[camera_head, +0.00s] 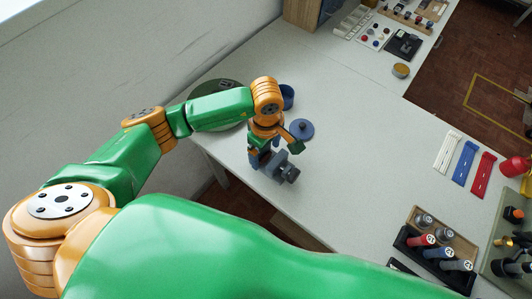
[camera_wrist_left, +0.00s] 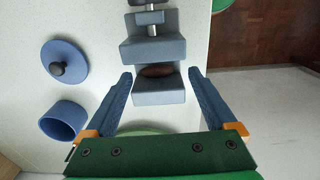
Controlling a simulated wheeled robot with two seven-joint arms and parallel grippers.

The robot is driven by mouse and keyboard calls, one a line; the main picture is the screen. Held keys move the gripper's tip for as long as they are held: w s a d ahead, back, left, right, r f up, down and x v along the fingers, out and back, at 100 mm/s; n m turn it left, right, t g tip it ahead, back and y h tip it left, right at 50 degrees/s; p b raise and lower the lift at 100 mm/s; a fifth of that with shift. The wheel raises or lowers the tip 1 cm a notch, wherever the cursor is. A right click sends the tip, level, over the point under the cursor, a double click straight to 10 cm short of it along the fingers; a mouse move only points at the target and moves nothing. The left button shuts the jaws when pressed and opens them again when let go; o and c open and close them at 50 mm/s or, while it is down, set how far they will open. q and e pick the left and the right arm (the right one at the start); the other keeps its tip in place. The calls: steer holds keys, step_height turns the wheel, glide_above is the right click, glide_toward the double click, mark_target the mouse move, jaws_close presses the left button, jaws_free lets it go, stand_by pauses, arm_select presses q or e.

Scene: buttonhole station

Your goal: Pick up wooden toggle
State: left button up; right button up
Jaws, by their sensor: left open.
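A dark brown rounded piece, which looks like the wooden toggle (camera_wrist_left: 154,71), sits between the grey blocks of a vise-like holder (camera_wrist_left: 153,92). Only a narrow part of it shows. The holder (camera_head: 284,173) stands near the table's front edge in the head view, where I cannot make out the toggle. My left gripper (camera_wrist_left: 160,75) is open, with one blue finger on each side of the holder's near block, apart from it. In the head view the left gripper (camera_head: 268,157) is right beside the holder and partly hidden by its own wrist. My right gripper is not in view.
A blue lid with a dark knob (camera_head: 301,129) and a blue cup (camera_head: 287,97) stand near the left arm. A round green mat (camera_head: 205,93) lies beyond. Racks, coloured strips (camera_head: 464,162) and trays fill the right side. The middle of the table (camera_head: 370,140) is clear.

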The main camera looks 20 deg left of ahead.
mark_target(266, 158)
arm_select(q)
steer(key=shift+f, duration=0.75)
steer(key=shift+w+f, duration=0.3)
steer(key=shift+f, duration=0.15)
steer(key=shift+s+r, duration=0.1)
steer(key=shift+s, duration=0.05)
steer(key=c, duration=1.4)
